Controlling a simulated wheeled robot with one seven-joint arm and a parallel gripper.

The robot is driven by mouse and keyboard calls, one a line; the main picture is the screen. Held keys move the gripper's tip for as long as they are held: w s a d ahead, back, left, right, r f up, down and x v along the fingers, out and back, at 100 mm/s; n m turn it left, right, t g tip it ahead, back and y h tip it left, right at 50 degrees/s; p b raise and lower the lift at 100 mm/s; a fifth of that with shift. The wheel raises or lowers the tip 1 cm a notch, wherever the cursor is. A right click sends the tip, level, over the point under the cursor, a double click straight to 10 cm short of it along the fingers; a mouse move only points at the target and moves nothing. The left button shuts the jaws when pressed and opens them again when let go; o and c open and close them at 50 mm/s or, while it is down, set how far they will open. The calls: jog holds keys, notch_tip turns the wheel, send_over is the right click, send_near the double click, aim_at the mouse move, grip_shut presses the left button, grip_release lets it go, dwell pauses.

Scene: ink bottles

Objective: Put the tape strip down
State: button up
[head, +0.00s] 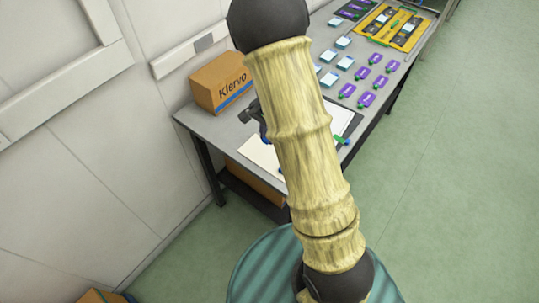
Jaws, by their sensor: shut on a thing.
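My gripper (252,115) shows only in part, as a dark shape left of my pale ribbed arm, over the near end of the grey table (205,122). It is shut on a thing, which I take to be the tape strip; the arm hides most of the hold. A small blue patch (263,130) shows beside the dark shape; I cannot tell whether it is the strip. White sheets (262,152) lie below on the table, partly behind the arm. A small green piece (341,140) lies by the dark-edged board (355,122) on the right.
A cardboard box marked Klervo (222,85) stands at the table's left, against the wall. Several purple bottles (366,99) and pale blue-white squares (329,79) stand in rows further back. A yellow tray (411,29) is at the far end. Green floor is clear on the right.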

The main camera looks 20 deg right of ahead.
send_over(267, 160)
jog(key=shift+d+f, duration=0.1)
jog(key=shift+f, duration=3.05)
notch_tip(267, 160, down, 4)
jog(key=shift+r+p, duration=0.25)
jog(key=shift+p, duration=0.1)
jog(key=shift+f, duration=0.1)
jog(key=shift+f, duration=0.1)
jog(key=shift+w+f, duration=0.1)
jog(key=shift+f, duration=0.15)
jog(key=o, duration=0.5)
jog(key=shift+c, duration=0.2)
jog(key=shift+o, duration=1.1)
jog(key=shift+d, duration=0.1)
